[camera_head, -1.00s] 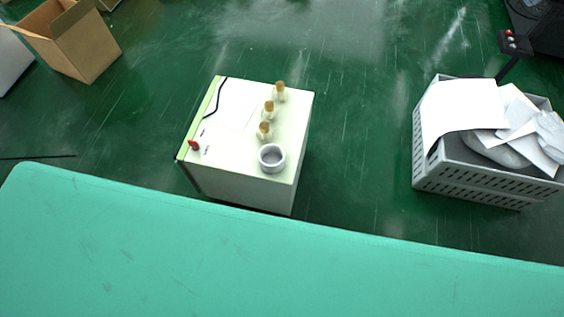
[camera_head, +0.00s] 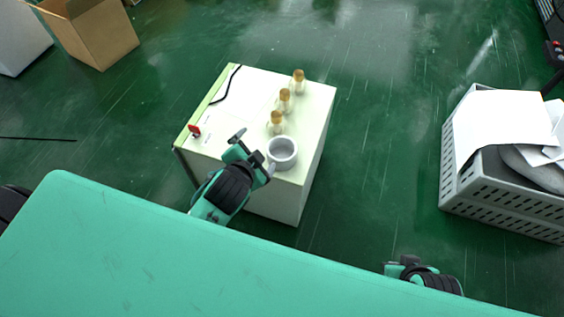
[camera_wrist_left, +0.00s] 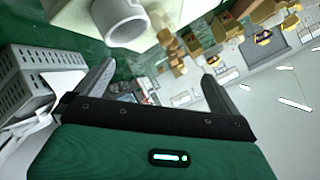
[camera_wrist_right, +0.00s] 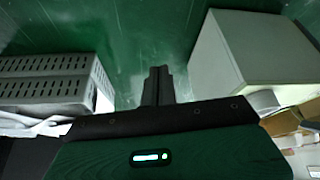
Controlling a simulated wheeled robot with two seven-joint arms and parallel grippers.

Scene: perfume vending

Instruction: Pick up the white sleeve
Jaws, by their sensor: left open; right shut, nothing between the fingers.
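The white sleeve, a short hollow ring (camera_head: 283,159), stands upright on the near right corner of a white cabinet top (camera_head: 240,108). It also shows at the top of the left wrist view (camera_wrist_left: 124,32) and partly at the right of the right wrist view (camera_wrist_right: 264,101). My left gripper (camera_head: 254,152) is open just left of the sleeve, with one finger close to its side; I cannot tell whether they touch. Its spread fingers are empty in the left wrist view (camera_wrist_left: 160,72). My right gripper (camera_wrist_right: 158,84) is shut and empty, low at the right in the head view (camera_head: 393,266).
Three small bottles with tan caps (camera_head: 285,100) stand in a row behind the sleeve. A red switch (camera_head: 194,130) and a black cable (camera_head: 228,84) are on the cabinet's left. A grey crate of papers (camera_head: 500,208) stands right. An open cardboard box (camera_head: 98,38) lies upper left.

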